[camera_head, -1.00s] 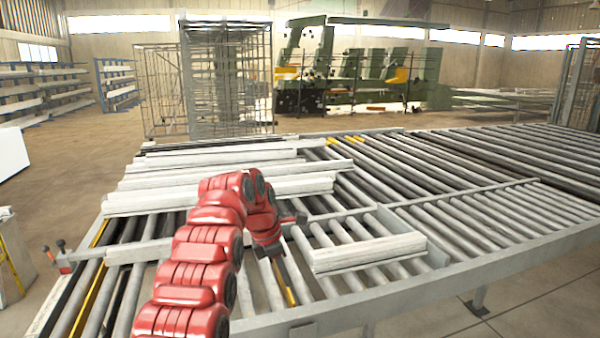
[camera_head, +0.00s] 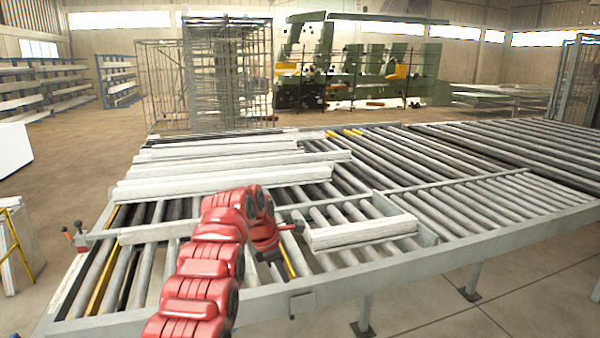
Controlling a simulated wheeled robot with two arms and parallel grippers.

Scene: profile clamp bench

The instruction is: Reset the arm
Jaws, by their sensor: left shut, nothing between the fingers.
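My red left arm reaches in from the bottom of the picture over the roller bench (camera_head: 400,257). Its left gripper (camera_head: 276,258) points down near the bench's front part, shut with nothing in it; the fingertips are small and hard to make out. A long clamp lies across the rollers, with a red end (camera_head: 75,238) at the left and another red part (camera_head: 298,224) just beside my wrist. My arm hides part of the clamp's length. My right gripper is not in view.
A short pale profile (camera_head: 360,232) lies on the rollers right of my gripper. Several long white profiles (camera_head: 225,172) lie farther back at the left. The rollers at the right are clear. A pale stand with a yellow frame (camera_head: 22,245) stands at the left edge.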

